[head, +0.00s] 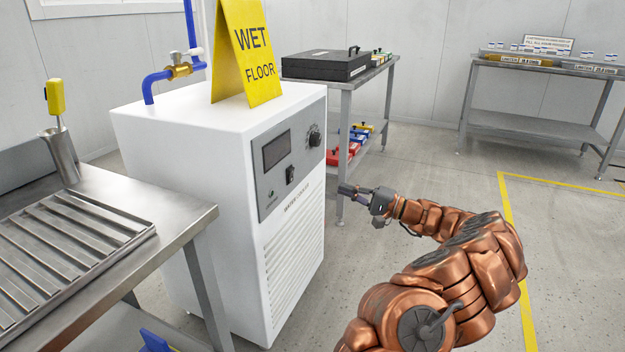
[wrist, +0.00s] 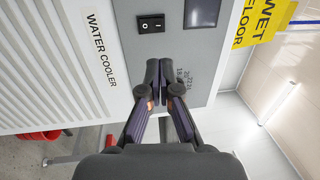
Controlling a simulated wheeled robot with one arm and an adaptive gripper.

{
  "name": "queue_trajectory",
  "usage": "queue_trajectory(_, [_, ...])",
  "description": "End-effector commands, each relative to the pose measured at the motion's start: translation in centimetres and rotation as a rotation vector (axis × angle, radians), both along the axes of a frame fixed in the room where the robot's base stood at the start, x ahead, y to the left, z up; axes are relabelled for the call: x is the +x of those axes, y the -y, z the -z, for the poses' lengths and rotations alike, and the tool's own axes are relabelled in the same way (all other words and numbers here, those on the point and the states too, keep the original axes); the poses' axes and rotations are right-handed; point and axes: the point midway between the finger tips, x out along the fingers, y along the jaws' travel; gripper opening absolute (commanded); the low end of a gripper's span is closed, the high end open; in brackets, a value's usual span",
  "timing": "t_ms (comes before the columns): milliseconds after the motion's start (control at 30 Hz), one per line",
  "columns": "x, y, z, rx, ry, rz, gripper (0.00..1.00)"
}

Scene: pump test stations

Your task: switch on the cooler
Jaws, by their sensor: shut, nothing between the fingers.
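The water cooler (head: 180,135) is a white cabinet with a grey control panel on its right-hand face. My gripper (head: 346,189) is shut and empty, to the right of the panel in the head view. In the wrist view the shut fingertips (wrist: 165,72) point at the panel, below the rocker switch (wrist: 151,23) and the display (wrist: 202,10). I cannot tell whether they touch the panel.
A yellow wet floor sign (head: 246,50) stands on the cooler, beside a blue pipe with a brass valve (head: 180,69). A steel table (head: 180,207) stands at the left. A shelf table behind holds a black case (head: 326,65). The floor at right is clear.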

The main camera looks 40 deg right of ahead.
Motion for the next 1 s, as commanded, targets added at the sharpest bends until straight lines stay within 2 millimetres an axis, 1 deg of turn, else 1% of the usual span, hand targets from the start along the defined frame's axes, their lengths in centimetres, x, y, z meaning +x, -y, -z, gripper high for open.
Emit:
queue_trajectory(167, [1.5,-1.0,-0.1,-0.001,0.001,-0.004,0.0])
queue_trajectory(700, [9.3,-5.8,-1.1,-0.001,0.0,-0.005,0.0])
queue_trajectory(833, [10.6,-6.5,-1.4,-0.001,-0.001,-0.004,0.0])
queue_trajectory(1000, [11.6,-7.0,-1.8,-0.001,-0.001,-0.002,0.0])
